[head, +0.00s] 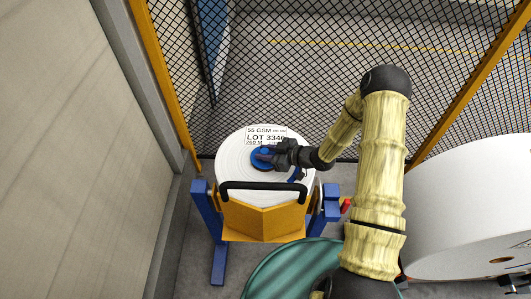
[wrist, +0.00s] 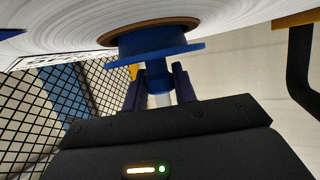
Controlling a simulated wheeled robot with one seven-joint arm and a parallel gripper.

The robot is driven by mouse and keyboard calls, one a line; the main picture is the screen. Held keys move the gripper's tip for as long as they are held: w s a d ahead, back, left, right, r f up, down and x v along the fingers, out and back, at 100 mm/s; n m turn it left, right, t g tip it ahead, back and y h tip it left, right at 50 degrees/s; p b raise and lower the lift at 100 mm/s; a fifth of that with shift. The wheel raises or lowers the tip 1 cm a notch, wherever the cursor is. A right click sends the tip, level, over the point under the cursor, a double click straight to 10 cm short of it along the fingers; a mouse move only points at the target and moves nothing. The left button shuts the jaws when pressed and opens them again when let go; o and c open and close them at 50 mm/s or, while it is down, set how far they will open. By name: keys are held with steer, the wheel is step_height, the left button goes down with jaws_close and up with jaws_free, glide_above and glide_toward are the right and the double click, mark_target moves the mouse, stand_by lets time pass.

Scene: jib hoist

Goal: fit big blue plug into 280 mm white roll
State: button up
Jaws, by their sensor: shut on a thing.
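The white roll (head: 232,172) stands on end, its printed label by the core reading "LOT 3346" with "55 GSM" above. The big blue plug (head: 262,162) is at the roll's core, partly covered by my gripper (head: 277,156). In the wrist view the plug (wrist: 155,50) has a wide flange and a stem. Its body reaches into the brown core ring (wrist: 150,26) of the roll (wrist: 60,30). A band of the body shows between flange and roll face, so the flange looks apart from it. My gripper (wrist: 158,88) is shut on the stem.
An orange bracket (head: 265,222) with a black handle (head: 265,187) and blue legs (head: 208,210) stands at the roll's near side. A green drum-like thing (head: 280,272) is nearer. A larger white roll (head: 470,200) lies right. Mesh fence (head: 300,60) stands behind, a wall (head: 75,150) left.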

steer(key=shift+s+d+f, duration=0.1)
steer(key=shift+s+f, duration=0.15)
steer(key=shift+f, duration=0.25)
steer(key=shift+s+d+f, duration=0.1)
steer(key=shift+s+f, duration=0.1)
steer(key=shift+f, duration=0.25)
steer(key=o, duration=1)
steer(key=shift+o, duration=0.2)
steer(key=shift+d, duration=0.1)
steer(key=shift+s+d+r, duration=0.1)
steer(key=shift+d+r, duration=0.05)
steer(key=shift+d, duration=0.4)
steer(key=r+b+v, duration=0.1)
steer(key=r+v, duration=0.1)
steer(key=v, duration=1.4)
steer(key=shift+w+a+b, duration=0.2)
steer(key=shift+a+b, duration=0.05)
steer(key=shift+b, duration=0.1)
steer(key=shift+w+r, duration=0.1)
